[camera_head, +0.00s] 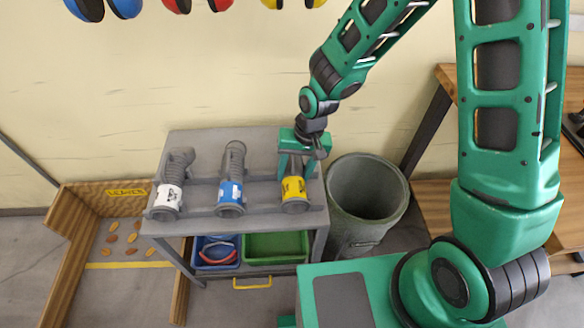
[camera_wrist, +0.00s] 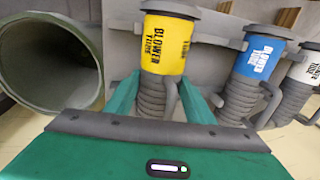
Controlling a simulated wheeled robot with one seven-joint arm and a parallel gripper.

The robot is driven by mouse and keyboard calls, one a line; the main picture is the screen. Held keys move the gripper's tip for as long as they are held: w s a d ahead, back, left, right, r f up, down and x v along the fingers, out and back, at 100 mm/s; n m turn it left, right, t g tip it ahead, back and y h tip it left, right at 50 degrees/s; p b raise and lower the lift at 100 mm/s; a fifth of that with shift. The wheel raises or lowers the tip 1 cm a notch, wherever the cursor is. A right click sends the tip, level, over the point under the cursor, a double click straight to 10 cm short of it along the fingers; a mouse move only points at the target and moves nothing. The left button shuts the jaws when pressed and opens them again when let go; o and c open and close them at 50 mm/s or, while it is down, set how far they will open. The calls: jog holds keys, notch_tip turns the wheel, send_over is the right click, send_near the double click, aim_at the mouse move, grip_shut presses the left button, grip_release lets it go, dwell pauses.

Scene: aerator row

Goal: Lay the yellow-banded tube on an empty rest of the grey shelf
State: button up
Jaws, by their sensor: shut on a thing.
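The yellow-banded tube (camera_head: 293,189) lies at the right end of the grey shelf (camera_head: 190,225), with its grey ribbed end toward the wall. In the wrist view its yellow band (camera_wrist: 165,45) reads "BLOWER TUBE". My green gripper (camera_head: 296,165) reaches down over the tube and is shut on it; in the wrist view the fingers (camera_wrist: 160,98) stand on both sides of its ribbed part. A blue-banded tube (camera_head: 231,190) and a white-banded tube (camera_head: 169,195) lie to its left on the shelf. I cannot tell whether the held tube presses on its rest.
A round grey-green bin (camera_head: 340,225) stands right of the shelf. Blue (camera_head: 214,252) and green (camera_head: 275,247) trays sit on a lower level. A wooden bay labelled "LEAVES" (camera_head: 125,192) is at left. A wooden bench (camera_head: 445,75) is at right. Ear defenders hang above.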

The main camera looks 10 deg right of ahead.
dwell(0.4)
jog(key=o, duration=1.3)
notch_tip(320, 180, up, 10)
jog(key=d, duration=0.2)
jog(key=shift+r, duration=0.25)
jog(key=shift+d, duration=0.15)
